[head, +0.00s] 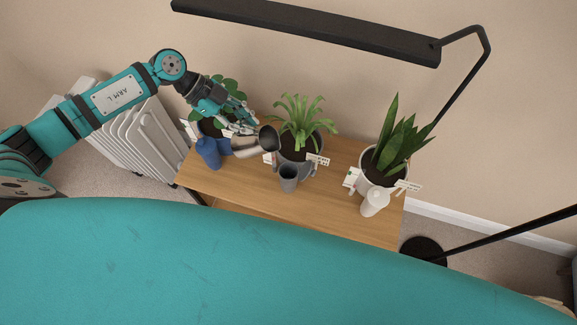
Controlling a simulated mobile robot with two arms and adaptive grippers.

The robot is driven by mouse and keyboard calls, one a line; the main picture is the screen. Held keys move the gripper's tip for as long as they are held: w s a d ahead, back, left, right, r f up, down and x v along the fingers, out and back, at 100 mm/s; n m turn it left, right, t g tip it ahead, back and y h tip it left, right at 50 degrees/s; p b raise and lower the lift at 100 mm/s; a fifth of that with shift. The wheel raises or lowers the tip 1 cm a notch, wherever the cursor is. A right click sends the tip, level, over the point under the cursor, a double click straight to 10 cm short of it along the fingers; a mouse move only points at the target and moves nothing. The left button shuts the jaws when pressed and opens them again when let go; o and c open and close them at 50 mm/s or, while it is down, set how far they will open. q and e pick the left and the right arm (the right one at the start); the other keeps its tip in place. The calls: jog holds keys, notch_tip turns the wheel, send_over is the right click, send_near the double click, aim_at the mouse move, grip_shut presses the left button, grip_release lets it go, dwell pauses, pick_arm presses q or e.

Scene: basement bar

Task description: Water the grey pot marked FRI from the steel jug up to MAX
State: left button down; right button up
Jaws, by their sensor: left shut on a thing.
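My left gripper (237,125) is shut on the steel jug (246,148), above the left part of the wooden stand. The jug is tipped over, with its dark mouth to the right, close to the left side of the middle pot. The grey pot (299,157) in the middle holds a strappy green plant (298,115) and has a grey filler spout (289,177) at its front. White tags beside it are too small to read, so FRI and MAX cannot be made out. Whether water is flowing cannot be told. My right gripper is out of view.
A blue spout (208,152) marks the left pot, partly hidden by my gripper. A white pot (377,178) with a snake plant and white spout (375,201) stands right. A black lamp (310,32) hangs above the wooden stand (245,185). A radiator (140,135) stands left.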

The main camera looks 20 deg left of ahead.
aim_at(259, 130)
pick_arm(q)
jog(key=shift+d+y+p, duration=0.4)
jog(key=shift+d+y, duration=0.1)
jog(key=shift+y, duration=0.2)
jog(key=shift+d+f+y+p, duration=0.15)
jog(key=shift+d+y+p, duration=0.35)
jog(key=shift+y, duration=0.3)
jog(key=shift+d+f+y, duration=0.15)
jog(key=shift+d+y, duration=0.15)
jog(key=shift+d, duration=0.05)
jog(key=shift+a+f, duration=0.1)
dwell(1.1)
jog(key=shift+s+d+f+y+p, duration=0.1)
jog(key=shift+d+f+y+p, duration=0.2)
jog(key=shift+d+y, duration=0.4)
dwell(1.2)
